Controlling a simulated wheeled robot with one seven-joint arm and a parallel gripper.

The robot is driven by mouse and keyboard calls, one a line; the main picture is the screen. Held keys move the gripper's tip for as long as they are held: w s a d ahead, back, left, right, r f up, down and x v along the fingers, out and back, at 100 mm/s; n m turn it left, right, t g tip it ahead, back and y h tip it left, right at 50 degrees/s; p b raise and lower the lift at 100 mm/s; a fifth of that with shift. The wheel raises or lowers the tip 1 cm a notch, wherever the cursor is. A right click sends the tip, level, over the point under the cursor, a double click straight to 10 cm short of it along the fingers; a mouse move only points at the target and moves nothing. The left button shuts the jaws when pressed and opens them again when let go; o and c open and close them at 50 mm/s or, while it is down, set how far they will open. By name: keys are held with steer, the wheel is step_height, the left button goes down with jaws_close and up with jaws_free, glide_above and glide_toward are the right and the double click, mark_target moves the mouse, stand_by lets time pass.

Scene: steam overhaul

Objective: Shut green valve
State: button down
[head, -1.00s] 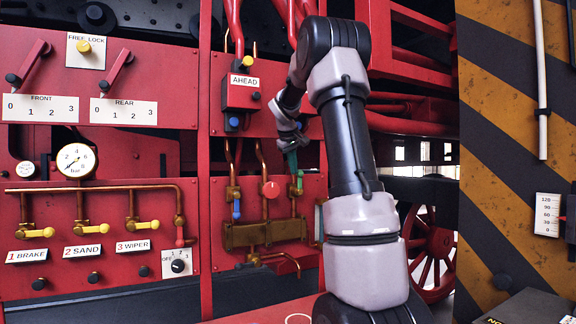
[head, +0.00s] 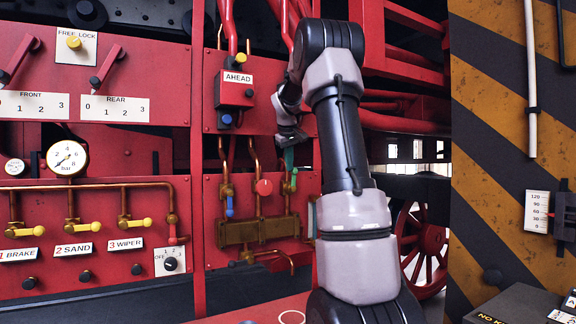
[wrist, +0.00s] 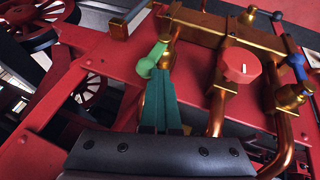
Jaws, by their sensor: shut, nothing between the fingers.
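The green valve (head: 294,180) is on the right brass pipe of the lower red panel, below the AHEAD box. In the wrist view its green handle (wrist: 150,60) lies slanted, just beyond and beside my fingertips. My gripper (head: 289,160) points down at this valve from above. Its teal fingers (wrist: 161,78) are together with nothing between them. Their tips are close to the handle; I cannot tell whether they touch it.
A red round knob (head: 264,187) and a blue valve handle (head: 229,206) sit on the neighbouring pipes. A brass manifold (head: 240,233) runs below. The AHEAD box (head: 236,90) is above left. A red spoked wheel (head: 424,240) stands to the right.

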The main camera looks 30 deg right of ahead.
steer(key=d+f+m+t+y, duration=0.1)
steer(key=d+f+m+y, duration=0.3)
steer(key=d+y, duration=0.8)
steer(key=shift+d+f+y, duration=0.15)
steer(key=shift+f+y, duration=1.25)
steer(key=shift+y, duration=0.6)
